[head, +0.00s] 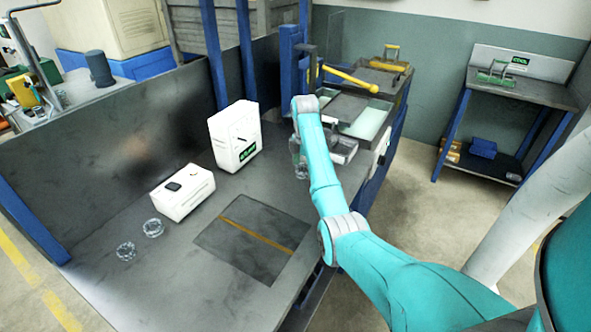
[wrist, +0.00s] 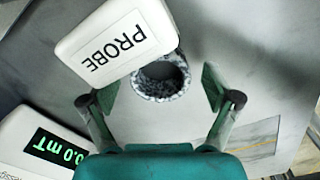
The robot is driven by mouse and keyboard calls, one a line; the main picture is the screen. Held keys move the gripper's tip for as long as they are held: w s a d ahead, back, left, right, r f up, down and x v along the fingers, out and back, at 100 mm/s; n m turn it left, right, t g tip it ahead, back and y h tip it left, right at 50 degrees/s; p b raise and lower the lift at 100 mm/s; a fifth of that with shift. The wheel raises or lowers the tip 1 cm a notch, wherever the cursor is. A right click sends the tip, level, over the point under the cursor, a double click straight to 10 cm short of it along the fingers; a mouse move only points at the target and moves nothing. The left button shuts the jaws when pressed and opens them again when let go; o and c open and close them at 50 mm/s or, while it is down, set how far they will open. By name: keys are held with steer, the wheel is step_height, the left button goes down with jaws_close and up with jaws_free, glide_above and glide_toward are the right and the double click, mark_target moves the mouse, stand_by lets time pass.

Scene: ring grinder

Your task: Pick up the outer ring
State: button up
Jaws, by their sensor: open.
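A round ring (wrist: 160,78) with a dark, mottled, shiny wall shows in the wrist view. Its top edge is partly covered by the white PROBE box. My gripper (wrist: 158,94) is open there, its two fingers apart on the left and right with the ring in the gap ahead of them. Nothing is held. In the head view, my gripper (head: 298,158) hangs under the arm's end, right of the upright white box, with its fingers hard to make out. Two glassy rings, one nearer (head: 126,251) and one farther (head: 153,227), lie on the table. I cannot tell which ring the wrist view shows.
The PROBE box (wrist: 115,42) leans close over the ring in the wrist view. A white meter (wrist: 45,145) with a green mT display is at lower left. In the head view, a low white box (head: 183,192), an upright meter (head: 235,138) and a dark mat (head: 240,255) occupy the table.

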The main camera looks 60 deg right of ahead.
steer(key=shift+f, duration=0.15)
steer(key=c, duration=1.5)
